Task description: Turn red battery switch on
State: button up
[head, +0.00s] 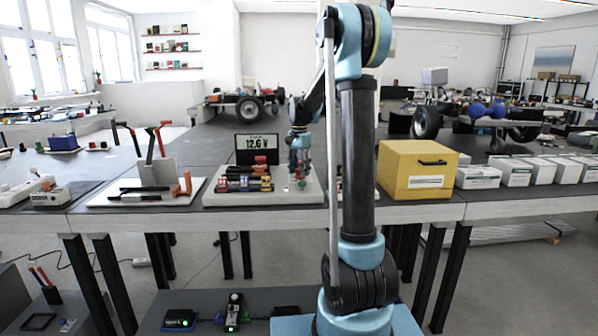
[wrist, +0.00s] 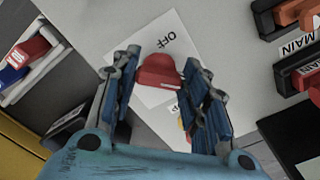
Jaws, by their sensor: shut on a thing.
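The red battery switch (wrist: 160,72) shows in the wrist view as a red knob on a white label plate (wrist: 150,95). The word OFF is printed on the plate, upside down, just beyond the knob. My gripper (wrist: 161,60) has its blue-padded fingers on either side of the knob, shut on it. In the head view my gripper (head: 299,170) reaches down over the right part of a pale board (head: 222,200) on the bench. The switch is hard to make out there behind the fingers.
A display reading 12.6 V (head: 257,149) stands at the back of the board. Red and yellow parts (head: 243,180) lie left of my gripper. A yellow box (head: 417,170) stands to the right. A tool stand (head: 156,171) is to the left. Blocks marked MAIN (wrist: 300,78) show in the wrist view.

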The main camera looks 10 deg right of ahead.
aim_at(299, 170)
jog(key=shift+a, duration=0.1)
jog(key=o, duration=1)
jog(key=shift+o, duration=0.2)
jog(key=shift+r, duration=0.1)
notch_tip(299, 170, up, 12)
jog(key=s+d+f+n+t, duration=0.1)
jog(key=s+d+f+n, duration=0.15)
jog(key=s, duration=0.95)
jog(key=s+d+f+n, duration=0.2)
jog(key=s+f+n, duration=0.15)
jog(key=s, duration=0.85)
jog(key=s+d+f+n+t, duration=0.1)
jog(key=s+d+f+n, duration=0.1)
jog(key=s+f, duration=1.4)
jog(key=shift+s+f+n, duration=0.35)
jog(key=shift+s+n, duration=0.35)
jog(key=shift+n, duration=0.2)
